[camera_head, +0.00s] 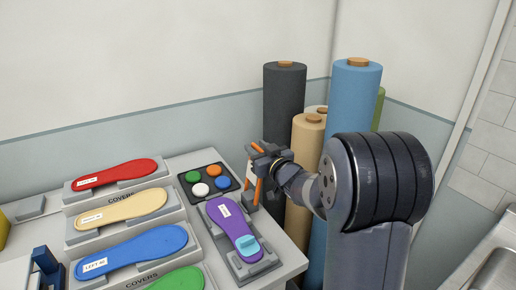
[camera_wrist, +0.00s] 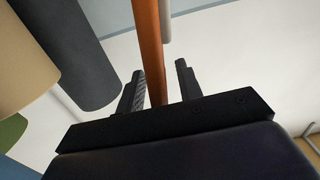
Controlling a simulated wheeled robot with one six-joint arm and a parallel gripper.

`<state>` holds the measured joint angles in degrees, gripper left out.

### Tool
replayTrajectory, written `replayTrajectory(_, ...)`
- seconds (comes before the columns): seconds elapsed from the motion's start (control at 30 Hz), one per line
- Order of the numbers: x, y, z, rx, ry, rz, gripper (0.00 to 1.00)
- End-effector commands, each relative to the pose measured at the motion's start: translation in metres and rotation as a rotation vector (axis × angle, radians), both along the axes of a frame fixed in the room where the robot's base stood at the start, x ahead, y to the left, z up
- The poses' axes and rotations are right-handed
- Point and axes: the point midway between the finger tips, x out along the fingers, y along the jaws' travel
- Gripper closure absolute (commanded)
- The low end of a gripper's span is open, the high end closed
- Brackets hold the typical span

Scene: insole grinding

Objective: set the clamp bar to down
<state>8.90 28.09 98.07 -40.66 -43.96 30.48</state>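An orange bar (camera_wrist: 149,45) runs between the two fingers of my gripper (camera_wrist: 160,88) in the wrist view. The fingers stand apart, with a gap visible to the bar's right; contact on its left is unclear. In the head view my gripper (camera_head: 256,160) is at the table's right edge, with orange pieces (camera_head: 258,191) showing beside and below it. I take this orange part for the clamp bar; my gripper hides much of it, and its full position is unclear. Left of it, a purple insole (camera_head: 226,218) lies in a grey holder (camera_head: 253,270), with a light blue piece (camera_head: 248,246) on it.
Tall blue (camera_head: 355,100), dark grey (camera_head: 284,100) and beige (camera_head: 306,150) rolls stand close behind and right of my gripper. A dark palette (camera_head: 208,168) with coloured discs is left of it. Red (camera_head: 115,173), yellow, blue and green insoles lie on stepped racks farther left.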

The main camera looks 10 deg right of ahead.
Motion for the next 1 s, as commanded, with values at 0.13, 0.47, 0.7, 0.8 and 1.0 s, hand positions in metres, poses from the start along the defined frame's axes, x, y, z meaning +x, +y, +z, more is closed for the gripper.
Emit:
replayTrajectory(0.13, -0.0001, 0.0, -0.0002, 0.0, 0.0, 0.0, 0.66)
replayTrajectory(0.47, -0.0003, -0.0001, -0.0001, 0.0, 0.0, 0.0, 0.91)
replayTrajectory(0.7, -0.0003, -0.0003, -0.0001, 0.0, 0.0, 0.0, 1.0)
replayTrajectory(0.8, -0.0003, -0.0003, -0.0001, 0.0, 0.0, 0.0, 1.0)
replayTrajectory(1.0, -0.0003, -0.0002, -0.0002, -0.002, -0.001, 0.0, 1.0)
